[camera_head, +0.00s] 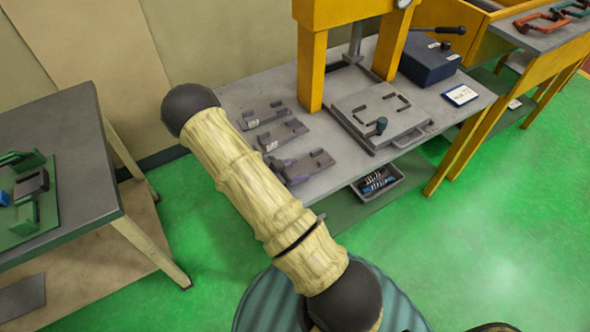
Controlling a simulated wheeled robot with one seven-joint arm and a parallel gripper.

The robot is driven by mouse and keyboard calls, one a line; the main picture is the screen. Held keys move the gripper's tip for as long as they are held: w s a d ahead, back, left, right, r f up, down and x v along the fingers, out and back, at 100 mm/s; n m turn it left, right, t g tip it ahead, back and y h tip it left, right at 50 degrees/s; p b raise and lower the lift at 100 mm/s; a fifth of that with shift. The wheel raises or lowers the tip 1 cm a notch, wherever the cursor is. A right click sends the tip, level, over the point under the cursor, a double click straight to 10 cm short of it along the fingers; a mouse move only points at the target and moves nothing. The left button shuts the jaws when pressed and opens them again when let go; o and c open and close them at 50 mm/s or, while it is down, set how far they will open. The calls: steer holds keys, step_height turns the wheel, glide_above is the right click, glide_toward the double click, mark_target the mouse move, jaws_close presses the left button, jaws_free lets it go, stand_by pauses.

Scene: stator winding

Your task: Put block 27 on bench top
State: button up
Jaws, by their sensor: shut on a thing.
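Three similar flat grey blocks show on the grey bench top (235,95), left of the yellow press frame. The far one (265,115) and the middle one (283,135) lie on the bench. The near block (318,164) is at the bench's front edge; I cannot tell whether it rests on the top or is just above it. My gripper (288,172) shows only as a small dark purplish part at the near block's left end, shut on it. My own arm link hides the rest. The labels are too small to read, so I cannot tell which block is 27.
A grey plate fixture (365,108) with a knob sits under the yellow press (312,70). A dark blue box (428,62) and a label card (461,95) are to its right. A parts tray (378,183) is below. Another table (75,130) stands left.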

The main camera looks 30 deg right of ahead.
steer(key=shift+f, duration=0.1)
steer(key=o, duration=1.4)
steer(key=b+v, duration=0.1)
steer(key=v, duration=1.1)
steer(key=shift+b, duration=0.3)
